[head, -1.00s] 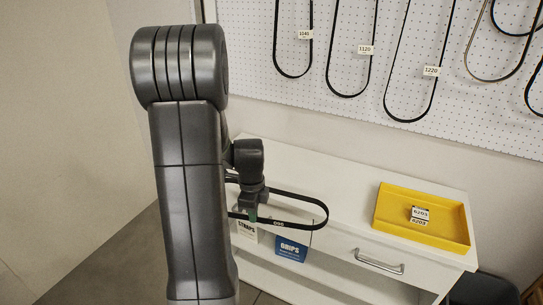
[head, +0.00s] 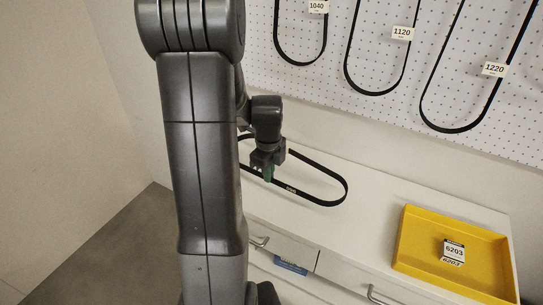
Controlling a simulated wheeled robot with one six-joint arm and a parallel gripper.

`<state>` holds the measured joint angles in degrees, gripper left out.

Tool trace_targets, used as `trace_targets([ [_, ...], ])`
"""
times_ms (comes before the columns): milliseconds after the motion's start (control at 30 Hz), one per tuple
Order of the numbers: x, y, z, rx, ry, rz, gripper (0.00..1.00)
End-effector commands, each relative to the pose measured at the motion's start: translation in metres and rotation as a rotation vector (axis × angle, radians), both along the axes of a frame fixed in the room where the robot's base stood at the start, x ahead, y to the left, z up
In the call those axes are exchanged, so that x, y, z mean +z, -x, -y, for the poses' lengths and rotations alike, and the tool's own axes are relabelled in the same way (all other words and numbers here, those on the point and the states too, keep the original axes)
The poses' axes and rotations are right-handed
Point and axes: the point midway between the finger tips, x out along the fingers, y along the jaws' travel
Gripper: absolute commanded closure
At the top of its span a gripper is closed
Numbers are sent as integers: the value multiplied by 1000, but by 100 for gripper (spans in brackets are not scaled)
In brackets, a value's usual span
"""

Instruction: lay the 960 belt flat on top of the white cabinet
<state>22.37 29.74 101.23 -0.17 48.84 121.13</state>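My gripper (head: 266,168) is at the end of my arm, in the middle of the head view, over the left part of the white cabinet (head: 365,228). It appears shut on the near strand of a black belt loop (head: 345,186). The belt is spread out as a long, roughly level loop to the right of the gripper. A small light print on the belt is too small to read now. I cannot tell whether the belt touches the cabinet top. The belt's left end is hidden behind my arm.
A yellow tray (head: 408,240) with a box marked 6203 (head: 454,250) stands on the cabinet's right part. Belts tagged 1040 (head: 317,7), 1120 (head: 402,33) and 1220 (head: 494,69) hang on the pegboard (head: 440,60) behind. The cabinet top between belt and tray is clear.

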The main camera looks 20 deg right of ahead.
Motion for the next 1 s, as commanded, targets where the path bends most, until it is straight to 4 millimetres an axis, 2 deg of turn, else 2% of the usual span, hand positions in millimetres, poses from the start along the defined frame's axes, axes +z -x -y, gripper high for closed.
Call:
trace_targets([
  [367, -17, 0, 0, 1, -1, -1, 100],
  [1000, -80, 0, 0, 1, 0, -1, 100],
])
